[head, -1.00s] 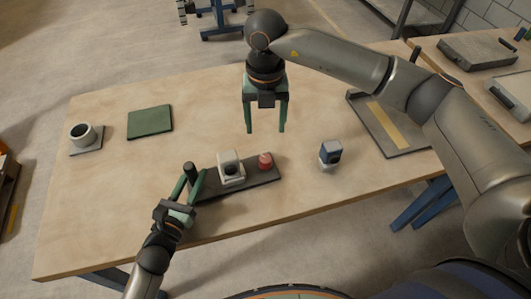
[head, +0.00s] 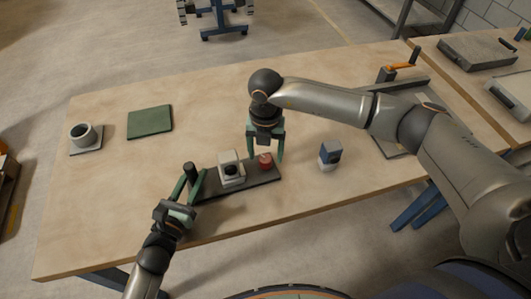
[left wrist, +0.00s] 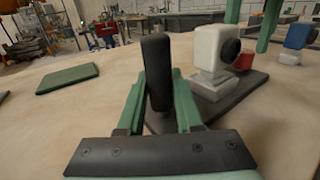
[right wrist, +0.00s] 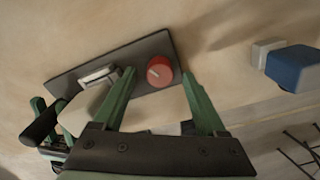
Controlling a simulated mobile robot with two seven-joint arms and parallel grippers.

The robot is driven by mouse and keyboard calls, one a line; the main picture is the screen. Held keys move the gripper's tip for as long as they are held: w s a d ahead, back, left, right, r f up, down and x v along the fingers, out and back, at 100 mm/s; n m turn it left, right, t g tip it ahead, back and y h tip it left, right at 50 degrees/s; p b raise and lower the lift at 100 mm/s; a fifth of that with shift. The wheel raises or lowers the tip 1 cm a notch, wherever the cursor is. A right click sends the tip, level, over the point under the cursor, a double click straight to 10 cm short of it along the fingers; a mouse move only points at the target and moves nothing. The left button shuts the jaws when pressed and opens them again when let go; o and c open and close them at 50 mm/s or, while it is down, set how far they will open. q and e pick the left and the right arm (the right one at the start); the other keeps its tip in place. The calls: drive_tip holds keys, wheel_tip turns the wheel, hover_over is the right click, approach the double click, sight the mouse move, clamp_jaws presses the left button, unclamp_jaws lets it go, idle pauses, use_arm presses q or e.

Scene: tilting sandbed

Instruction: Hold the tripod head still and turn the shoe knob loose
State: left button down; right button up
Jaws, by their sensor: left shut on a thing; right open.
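The tripod head has a dark base plate (head: 212,190), a white body (head: 230,164) with a black round part, a black upright handle (head: 190,168) at the left end and a red knob (head: 265,160) at the right end. My left gripper (head: 189,183) is shut on the black handle, which also stands between its fingers in the left wrist view (left wrist: 158,75). My right gripper (head: 265,154) is open above the right end. In the right wrist view the red knob (right wrist: 160,71) lies between its fingertips, with gaps on both sides; I cannot tell contact.
A blue and white block (head: 330,154) stands to the right of the plate. A green mat (head: 150,122) and a grey cup on a small plate (head: 83,135) lie to the left. A grey tray (head: 420,88) is at the right. The table's front left is clear.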

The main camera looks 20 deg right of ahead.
drive_tip(key=shift+f, duration=0.35)
drive_tip(key=shift+c, duration=0.3)
clamp_jaws()
